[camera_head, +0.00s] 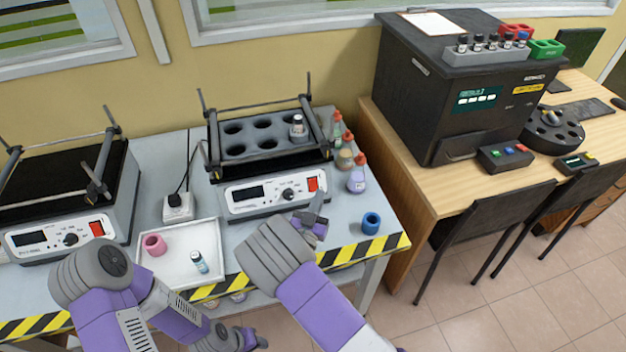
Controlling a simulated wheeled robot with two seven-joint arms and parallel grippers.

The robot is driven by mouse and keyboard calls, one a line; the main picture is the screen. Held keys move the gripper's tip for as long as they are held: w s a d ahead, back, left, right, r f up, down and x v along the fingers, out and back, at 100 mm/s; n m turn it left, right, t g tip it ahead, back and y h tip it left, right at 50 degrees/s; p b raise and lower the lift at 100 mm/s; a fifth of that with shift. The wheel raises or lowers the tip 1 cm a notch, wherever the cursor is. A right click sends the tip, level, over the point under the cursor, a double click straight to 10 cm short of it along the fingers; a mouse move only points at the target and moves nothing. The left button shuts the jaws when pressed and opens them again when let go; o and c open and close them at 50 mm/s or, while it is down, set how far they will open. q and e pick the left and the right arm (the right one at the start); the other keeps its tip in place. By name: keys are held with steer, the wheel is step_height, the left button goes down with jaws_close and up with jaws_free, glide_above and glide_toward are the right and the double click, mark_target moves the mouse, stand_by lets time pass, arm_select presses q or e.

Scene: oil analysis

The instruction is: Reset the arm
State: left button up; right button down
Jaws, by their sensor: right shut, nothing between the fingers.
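My right gripper (318,205) is shut and empty. It is over the front of the grey bench, just in front of the right shaker's control panel and left of a blue ring-shaped holder (371,223). My left arm comes in at the lower left. Its gripper (256,341) seems to be at the bottom edge, small and partly cut off, so its fingers cannot be read. A white tray (180,274) on the bench holds a pink ring-shaped holder (154,245) and a small capped vial (199,262) that leans.
The right shaker (275,196) carries a dark rack with a vial in one hole. Several red-capped bottles (357,180) stand beside it. A left shaker (70,237) is near my left arm. A black analyser (440,100) with a vial rack on top stands on the wooden desk.

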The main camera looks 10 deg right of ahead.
steer(key=shift+s+r, duration=0.2)
steer(key=shift+s, duration=0.05)
stand_by(0.3)
